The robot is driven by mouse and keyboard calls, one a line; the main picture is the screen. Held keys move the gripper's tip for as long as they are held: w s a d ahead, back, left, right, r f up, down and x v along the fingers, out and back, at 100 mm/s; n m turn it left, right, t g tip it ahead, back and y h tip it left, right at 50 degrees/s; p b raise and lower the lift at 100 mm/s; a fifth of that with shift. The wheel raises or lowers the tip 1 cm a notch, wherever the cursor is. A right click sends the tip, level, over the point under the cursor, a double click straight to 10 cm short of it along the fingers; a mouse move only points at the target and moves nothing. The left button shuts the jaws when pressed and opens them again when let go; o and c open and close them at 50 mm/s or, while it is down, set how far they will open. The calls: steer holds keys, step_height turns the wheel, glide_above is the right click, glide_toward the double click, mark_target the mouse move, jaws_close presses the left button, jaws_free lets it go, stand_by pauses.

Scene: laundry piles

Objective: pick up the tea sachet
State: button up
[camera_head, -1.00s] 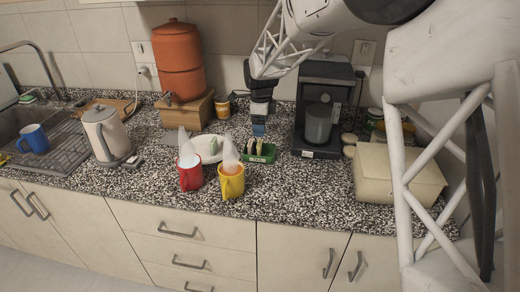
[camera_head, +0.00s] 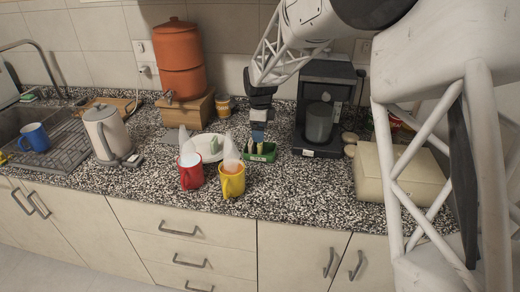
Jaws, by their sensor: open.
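A green box (camera_head: 270,152) with several upright pale and yellowish packets stands on the counter, left of the coffee machine. The packets (camera_head: 254,147) look like tea sachets, but they are too small to tell apart. My gripper (camera_head: 259,136) points down just above and behind the box, near its packets. It is open, with a blue part at its lower end. No packet shows between its fingers, and the fingertips are too small to see clearly.
A yellow mug (camera_head: 232,185) and a red mug (camera_head: 191,178) stand in front, with a white plate (camera_head: 204,155) behind them. A black coffee machine (camera_head: 322,105) stands close on the right. A cream box (camera_head: 398,185) lies farther right. Front counter is partly clear.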

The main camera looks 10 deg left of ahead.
mark_target(260, 149)
steer(key=shift+f, duration=2.6)
steer(key=c, duration=1)
